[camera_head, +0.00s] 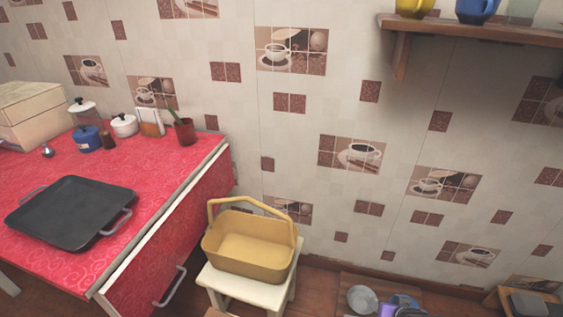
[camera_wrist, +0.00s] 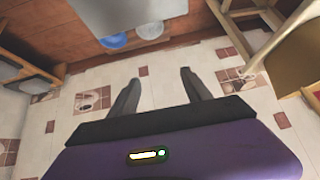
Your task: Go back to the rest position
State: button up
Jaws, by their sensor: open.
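My gripper (camera_wrist: 160,77) shows in the wrist view with its two dark fingers spread apart and nothing between them. Its purple body fills the bottom of that view, and the tiled wall lies beyond the fingers. In the head view only a small purple patch shows at the bottom edge, probably part of my gripper; its fingers cannot be made out there.
A yellow basket (camera_head: 248,244) stands on a white stool (camera_head: 245,290), right of the red counter (camera_head: 150,190) with a black griddle pan (camera_head: 72,212). A wooden shelf (camera_head: 480,30) juts from the wall. Bowls (camera_head: 361,299) sit low at bottom centre.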

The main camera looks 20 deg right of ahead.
jog(key=s+a+r+n+t, duration=0.2)
jog(key=s+a+r+t, duration=0.2)
jog(key=s+a+r, duration=0.4)
jog(key=s+a+r+n+t, duration=0.2)
jog(key=s+a+r+t, duration=0.3)
jog(key=r, duration=0.5)
jog(key=s+a+r+n+g+y, duration=0.1)
jog(key=s+a+r+y, duration=0.2)
jog(key=s, duration=0.4)
jog(key=s+a+r+n+y, duration=0.1)
jog(key=s+a+r+n, duration=0.15)
jog(key=s+a, duration=0.3)
notch_tip(320, 180, up, 13)
jog(key=m+p, duration=0.1)
jog(key=p, duration=1.2)
jog(key=shift+s+d, duration=0.15)
